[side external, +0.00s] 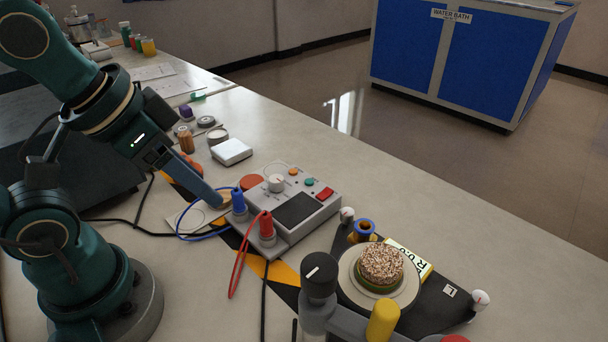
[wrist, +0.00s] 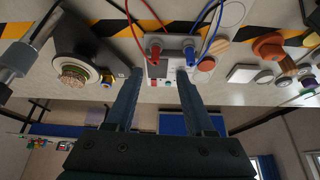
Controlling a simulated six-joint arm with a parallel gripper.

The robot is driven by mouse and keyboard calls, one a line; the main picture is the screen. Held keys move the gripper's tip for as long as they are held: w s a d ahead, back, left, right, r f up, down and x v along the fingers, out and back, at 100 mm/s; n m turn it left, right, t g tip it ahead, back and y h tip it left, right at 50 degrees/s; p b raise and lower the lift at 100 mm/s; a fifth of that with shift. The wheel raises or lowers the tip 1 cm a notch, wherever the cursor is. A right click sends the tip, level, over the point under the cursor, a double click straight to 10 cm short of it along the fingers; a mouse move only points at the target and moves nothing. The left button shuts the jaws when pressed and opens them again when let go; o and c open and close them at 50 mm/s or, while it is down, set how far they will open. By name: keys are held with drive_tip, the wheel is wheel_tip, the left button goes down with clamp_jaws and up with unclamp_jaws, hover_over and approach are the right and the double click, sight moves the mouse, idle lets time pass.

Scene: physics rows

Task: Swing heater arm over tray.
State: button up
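A grey arm (side external: 345,318) with a black round post (side external: 319,280) and a yellow knob (side external: 383,320) stands at the front, partly cut off by the lower edge; I take it to be the heater arm. Beside it a pale round dish (side external: 347,287), perhaps the tray, holds a brown speckled round piece (side external: 382,263) with a green rim. The dish also shows in the wrist view (wrist: 70,40). My gripper (side external: 217,200) is left of these, over the near end of a grey control box (side external: 300,208). In the wrist view my gripper (wrist: 160,74) is open, with nothing held.
Blue and red plugs (side external: 266,225) with cables stand upright on the control box, close to my fingers. A black plate with white knobs (side external: 479,299) lies under the dish. A white block (side external: 231,151) and small parts lie behind my gripper. The right back bench is clear.

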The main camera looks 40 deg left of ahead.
drive_tip(key=w+d+r+m+g+h, duration=0.2)
drive_tip(key=w+d+r+m, duration=0.15)
drive_tip(key=d+m, duration=0.25)
drive_tip(key=m+g+h, duration=0.2)
drive_tip(key=m+g, duration=0.2)
drive_tip(key=m, duration=0.7)
approach(383, 304)
drive_tip(key=w+a+f, duration=0.2)
drive_tip(key=a+f, duration=0.1)
drive_tip(key=f, duration=0.1)
drive_tip(key=d+m, duration=0.1)
drive_tip(key=m, duration=0.1)
drive_tip(key=s+d+f+m+g, duration=0.1)
drive_tip(key=d, duration=0.1)
drive_tip(key=d+m, duration=0.2)
drive_tip(key=shift+s+f+m+g, duration=0.15)
drive_tip(key=shift+s+m+g, duration=0.15)
drive_tip(key=shift+d+f+m, duration=0.25)
drive_tip(key=shift+f+m, duration=0.05)
drive_tip(key=shift+x, duration=2.45)
drive_tip(key=shift+a, duration=0.1)
clamp_jaws()
drive_tip(key=shift+s, duration=0.1)
